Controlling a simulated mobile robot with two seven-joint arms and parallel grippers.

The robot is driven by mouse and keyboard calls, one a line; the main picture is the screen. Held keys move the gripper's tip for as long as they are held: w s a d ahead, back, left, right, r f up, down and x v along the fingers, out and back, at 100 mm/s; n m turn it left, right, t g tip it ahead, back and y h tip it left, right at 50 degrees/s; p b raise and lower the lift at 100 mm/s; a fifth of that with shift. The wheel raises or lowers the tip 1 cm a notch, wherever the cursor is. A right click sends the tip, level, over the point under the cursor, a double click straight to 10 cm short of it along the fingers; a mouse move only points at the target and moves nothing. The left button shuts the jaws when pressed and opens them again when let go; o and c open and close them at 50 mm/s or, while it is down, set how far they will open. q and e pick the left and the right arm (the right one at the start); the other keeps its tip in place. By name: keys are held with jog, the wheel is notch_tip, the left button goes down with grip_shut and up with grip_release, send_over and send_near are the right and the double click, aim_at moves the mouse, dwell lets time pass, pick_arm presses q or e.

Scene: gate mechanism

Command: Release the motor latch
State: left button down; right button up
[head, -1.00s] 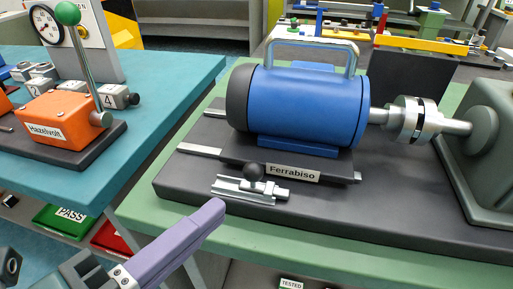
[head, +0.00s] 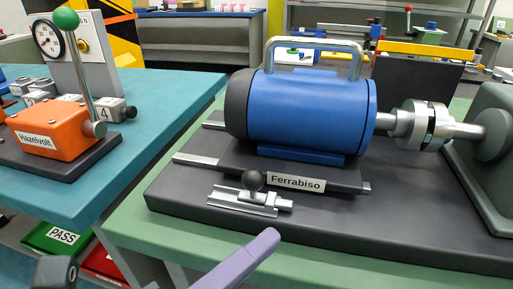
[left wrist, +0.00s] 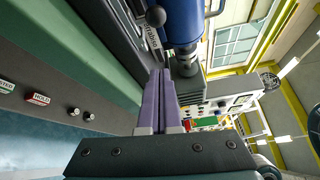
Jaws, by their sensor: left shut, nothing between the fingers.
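The motor latch (head: 240,202) is a silver slide bolt on the front edge of the dark motor plate, with a black ball knob (head: 254,180) standing up. The knob also shows at the top of the left wrist view (left wrist: 156,16). The latch sits below the "Ferrabiso" label (head: 297,182) of the blue motor (head: 310,112). My left gripper (head: 268,238), with purple fingers, is in front of the latch and slightly right of it, apart from it. In the left wrist view its fingers (left wrist: 160,76) are together and empty. My right gripper is not in view.
The motor couples to a silver shaft (head: 420,126) and a grey housing (head: 490,150) at right. A teal table (head: 165,110) at left holds an orange "Hazelvolt" box (head: 62,128) with a green-knobbed lever. The green bench edge (head: 190,240) in front of the plate is clear.

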aim_at(243, 185)
pick_arm(q)
jog(key=x, duration=0.6)
jog(key=shift+b, duration=0.3)
jog(key=a, duration=0.1)
jog(key=w+a, duration=0.1)
jog(key=a+p, duration=0.1)
jog(key=shift+w+r, duration=0.25)
jog(key=shift+r, duration=0.1)
jog(key=shift+w+a, duration=0.15)
jog(key=shift+a, duration=0.1)
jog(key=a, duration=0.2)
jog(key=w+a, duration=0.1)
jog(key=a, duration=0.1)
jog(key=shift+w, duration=0.1)
jog(key=shift+d, duration=0.1)
